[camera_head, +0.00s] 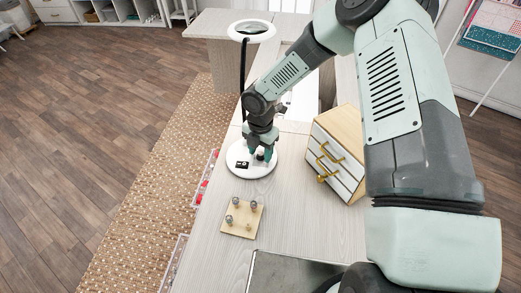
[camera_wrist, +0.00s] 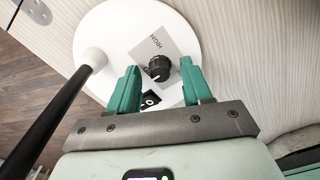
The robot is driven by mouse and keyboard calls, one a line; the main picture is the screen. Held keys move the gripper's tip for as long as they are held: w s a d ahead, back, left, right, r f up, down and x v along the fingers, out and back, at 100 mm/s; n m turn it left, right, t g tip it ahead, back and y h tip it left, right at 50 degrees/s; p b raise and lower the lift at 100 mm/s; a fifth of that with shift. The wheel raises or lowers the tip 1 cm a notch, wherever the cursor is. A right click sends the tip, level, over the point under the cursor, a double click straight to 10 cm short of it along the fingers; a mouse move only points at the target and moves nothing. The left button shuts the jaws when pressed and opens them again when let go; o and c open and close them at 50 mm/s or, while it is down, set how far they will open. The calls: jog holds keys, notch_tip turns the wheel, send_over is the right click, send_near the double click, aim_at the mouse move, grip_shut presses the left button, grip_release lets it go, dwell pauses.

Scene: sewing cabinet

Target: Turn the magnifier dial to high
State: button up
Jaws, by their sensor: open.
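The magnifier has a round white base (camera_head: 238,173) on the table, a black pole (camera_head: 243,80) and a white ring head (camera_head: 252,27). In the wrist view its base (camera_wrist: 100,40) carries a grey label plate reading HIGH and a black dial (camera_wrist: 157,67). A small white mark shows on the dial's lower side, away from the HIGH print. My gripper (camera_wrist: 160,72) is open, with its green fingertips on either side of the dial; contact cannot be told. In the head view my gripper (camera_head: 263,155) is low over the base and mostly hides the dial.
A black switch (camera_head: 242,164) sits beside the dial. The black pole rises at the left of my gripper. A small drawer cabinet (camera_head: 337,160) stands to the right. A wooden board with several small knobs (camera_head: 240,220) lies nearer. Clear boxes (camera_head: 205,180) line the left edge.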

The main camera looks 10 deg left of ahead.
grip_shut()
jog(key=shift+m, duration=0.3)
jog(key=m, duration=0.4)
jog(key=shift+m, duration=0.3)
jog(key=m, duration=0.9)
jog(key=shift+m, duration=0.4)
jog(key=m, duration=0.4)
jog(key=shift+m, duration=0.7)
